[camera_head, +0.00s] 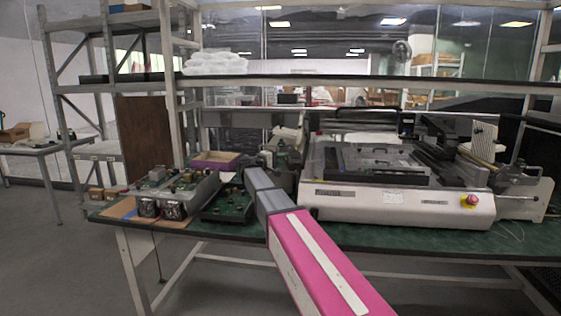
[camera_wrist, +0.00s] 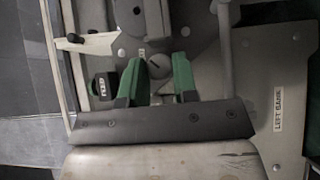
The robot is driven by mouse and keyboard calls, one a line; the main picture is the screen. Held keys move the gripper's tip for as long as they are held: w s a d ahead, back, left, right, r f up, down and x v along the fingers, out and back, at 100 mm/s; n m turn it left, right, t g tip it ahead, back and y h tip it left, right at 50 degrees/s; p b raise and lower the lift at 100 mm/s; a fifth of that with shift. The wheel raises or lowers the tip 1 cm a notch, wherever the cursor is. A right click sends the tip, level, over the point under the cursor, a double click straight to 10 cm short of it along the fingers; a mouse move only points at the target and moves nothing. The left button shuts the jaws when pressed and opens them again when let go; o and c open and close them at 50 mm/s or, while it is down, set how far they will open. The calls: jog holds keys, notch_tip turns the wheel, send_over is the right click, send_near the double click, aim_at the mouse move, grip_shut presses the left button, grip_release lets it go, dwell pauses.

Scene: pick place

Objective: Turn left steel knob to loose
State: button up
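In the wrist view a round steel knob (camera_wrist: 159,65) with a slot-like line across its face lies between the green fingertips of my gripper (camera_wrist: 158,74). The fingers stand apart, one on each side of the knob. The left finger looks close to its edge, and I cannot tell whether either finger touches it. The knob sits by a grey metal plate with a label reading "LEFT BANK" (camera_wrist: 279,107). In the head view I cannot make out the knob or my fingers; my pink and grey arm reaches over the green table (camera_head: 230,236).
A large white machine (camera_head: 400,205) with a red button (camera_head: 471,200) fills the table's right side. Open electronics units (camera_head: 165,190) and a purple-rimmed box (camera_head: 215,160) stand left of my arm. A dark object with a green display (camera_wrist: 104,87) is left of my fingers.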

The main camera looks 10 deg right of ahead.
jog(key=shift+c, duration=0.4)
jog(key=shift+f+n+h, duration=0.1)
jog(key=shift+n+h, duration=0.4)
jog(key=shift+n, duration=0.1)
jog(key=o, duration=0.9)
jog(key=v, duration=1)
jog(key=shift+s+a, duration=0.25)
jog(key=shift+s, duration=0.1)
jog(key=shift+f, duration=0.1)
